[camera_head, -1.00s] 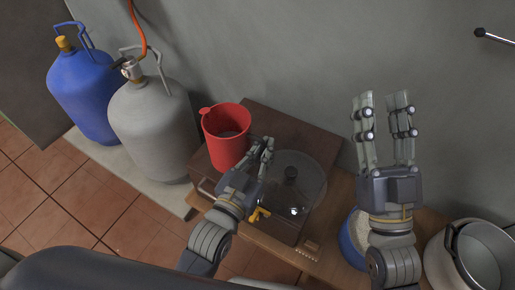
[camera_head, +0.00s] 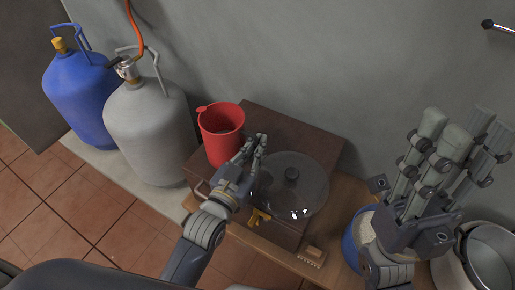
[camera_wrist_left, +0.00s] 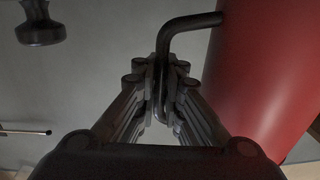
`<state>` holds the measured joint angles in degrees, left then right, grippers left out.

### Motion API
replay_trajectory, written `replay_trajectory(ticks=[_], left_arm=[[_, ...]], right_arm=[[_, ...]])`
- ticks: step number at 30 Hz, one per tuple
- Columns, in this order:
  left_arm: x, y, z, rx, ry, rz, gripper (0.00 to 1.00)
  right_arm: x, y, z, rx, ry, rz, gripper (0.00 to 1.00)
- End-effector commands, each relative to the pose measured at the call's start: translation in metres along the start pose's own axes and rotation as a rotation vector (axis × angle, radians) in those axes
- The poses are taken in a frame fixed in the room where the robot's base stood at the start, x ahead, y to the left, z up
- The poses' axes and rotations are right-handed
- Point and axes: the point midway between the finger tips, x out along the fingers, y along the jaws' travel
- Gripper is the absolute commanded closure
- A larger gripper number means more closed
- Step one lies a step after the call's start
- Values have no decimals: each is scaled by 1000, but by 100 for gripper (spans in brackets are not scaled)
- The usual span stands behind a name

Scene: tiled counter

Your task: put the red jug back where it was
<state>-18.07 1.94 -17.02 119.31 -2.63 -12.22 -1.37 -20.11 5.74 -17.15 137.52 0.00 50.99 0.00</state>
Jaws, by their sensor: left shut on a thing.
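The red jug (camera_head: 221,135) is upright over the left part of the brown box (camera_head: 275,125) in the head view. I cannot tell whether its base touches the box. My left gripper (camera_head: 257,146) is on the jug's right side. In the left wrist view the jug's red wall (camera_wrist_left: 262,75) fills the right, and its dark handle (camera_wrist_left: 185,24) runs down between the fingers of my left gripper (camera_wrist_left: 165,85), which is shut on it. My right gripper (camera_head: 458,150) is raised at the right, fingers apart and empty.
A glass lid (camera_head: 310,180) with a dark knob lies on the box, right of my left gripper. A grey gas bottle (camera_head: 150,130) and a blue one (camera_head: 80,95) stand left. A metal pot (camera_head: 490,258) and a blue bowl (camera_head: 351,245) are at the right.

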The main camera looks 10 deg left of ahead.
Motion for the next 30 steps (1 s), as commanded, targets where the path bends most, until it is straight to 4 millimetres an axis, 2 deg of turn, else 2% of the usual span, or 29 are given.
replay_trajectory(ticks=[12,15,16,27,30], left_arm=[[0,0,1,3,5,0,100],[0,0,3,0,1,0,75],[0,0,3,0,1,0,70],[0,0,0,0,1,0,70],[-7,0,0,0,-2,0,70]], right_arm=[[0,0,-2,1,12,0,63],[0,0,-2,1,12,0,63],[0,0,-2,1,12,0,63],[0,0,-2,1,11,0,63],[3,0,0,0,-5,0,63]])
